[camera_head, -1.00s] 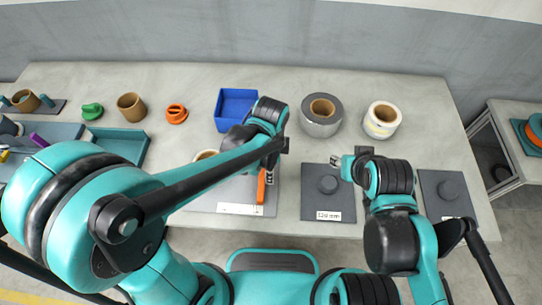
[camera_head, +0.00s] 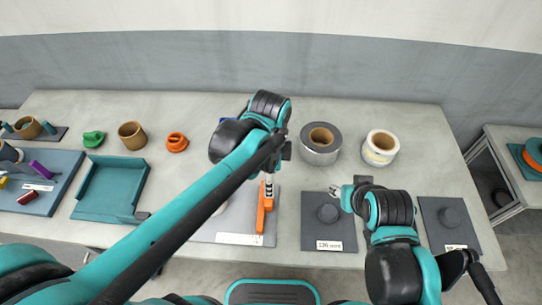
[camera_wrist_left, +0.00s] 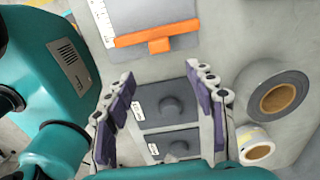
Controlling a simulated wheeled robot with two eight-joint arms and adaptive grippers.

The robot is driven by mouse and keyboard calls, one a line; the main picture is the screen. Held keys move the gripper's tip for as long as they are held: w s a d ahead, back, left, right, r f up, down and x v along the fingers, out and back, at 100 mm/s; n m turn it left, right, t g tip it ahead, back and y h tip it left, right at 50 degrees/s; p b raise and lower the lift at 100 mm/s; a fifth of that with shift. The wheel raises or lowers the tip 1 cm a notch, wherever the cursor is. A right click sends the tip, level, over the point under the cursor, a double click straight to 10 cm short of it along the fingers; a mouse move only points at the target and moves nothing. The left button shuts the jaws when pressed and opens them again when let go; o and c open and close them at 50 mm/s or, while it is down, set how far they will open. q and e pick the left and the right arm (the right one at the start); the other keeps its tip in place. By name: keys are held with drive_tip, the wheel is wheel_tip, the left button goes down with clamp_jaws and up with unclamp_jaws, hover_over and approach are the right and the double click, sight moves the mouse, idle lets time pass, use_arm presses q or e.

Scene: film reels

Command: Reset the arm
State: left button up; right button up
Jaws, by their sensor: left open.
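My left arm reaches in from the lower left in the head view. Its gripper (camera_head: 283,150) hangs over the middle of the table, partly hidden behind its wrist. In the left wrist view the two fingers (camera_wrist_left: 158,95) stand wide apart with nothing between them. Beyond them lie dark grey plates with round hubs, one plate (camera_wrist_left: 165,98) showing between the fingers. My right gripper (camera_head: 337,190) is above the labelled grey plate (camera_head: 342,236), small and partly hidden by its own wrist; its jaw opening is unclear.
A grey reel (camera_head: 320,157) and a white roll (camera_head: 381,145) stand right of my left wrist. An orange-handled tool (camera_head: 265,212) lies on a light grey mat (camera_head: 226,228). A teal tray (camera_head: 109,211) is at left.

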use_arm(q)
drive_tip(key=s+a+n+t, duration=0.3)
drive_tip(key=a+n+t, duration=0.4)
drive_tip(key=a+n, duration=0.9)
drive_tip(key=shift+s+a+n+b, duration=0.2)
drive_tip(key=shift+n+b, duration=0.15)
drive_tip(key=shift+n, duration=0.85)
drive_tip(key=shift+d, duration=0.1)
idle(0.4)
